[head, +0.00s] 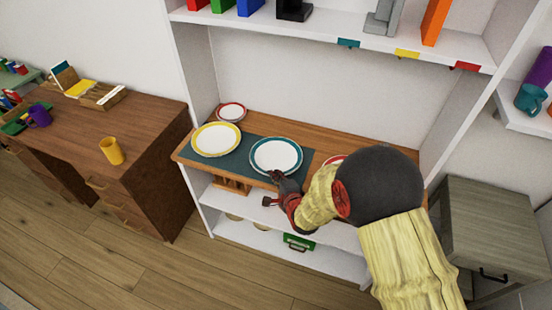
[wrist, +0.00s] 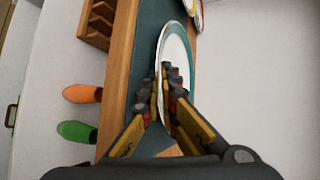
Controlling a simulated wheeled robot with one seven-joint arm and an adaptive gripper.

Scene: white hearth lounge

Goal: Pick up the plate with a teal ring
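The white plate with a teal ring (head: 276,154) is on the dark teal mat (head: 252,178) on the wooden shelf top. It also shows nearly edge-on in the wrist view (wrist: 175,45). My gripper (head: 279,178) is at the plate's near rim. In the wrist view my gripper (wrist: 166,82) has its fingertips close together, one on each side of the rim, and looks shut on it. The fingers hide part of the rim. I cannot tell whether the plate is lifted off the mat.
A yellow-ringed plate (head: 216,139) lies left of the teal one, with a red-rimmed dish (head: 231,112) behind it. Another red-rimmed piece (head: 334,159) is partly hidden by my arm. A shelf with blocks (head: 350,42) overhangs. A desk (head: 100,140) stands left.

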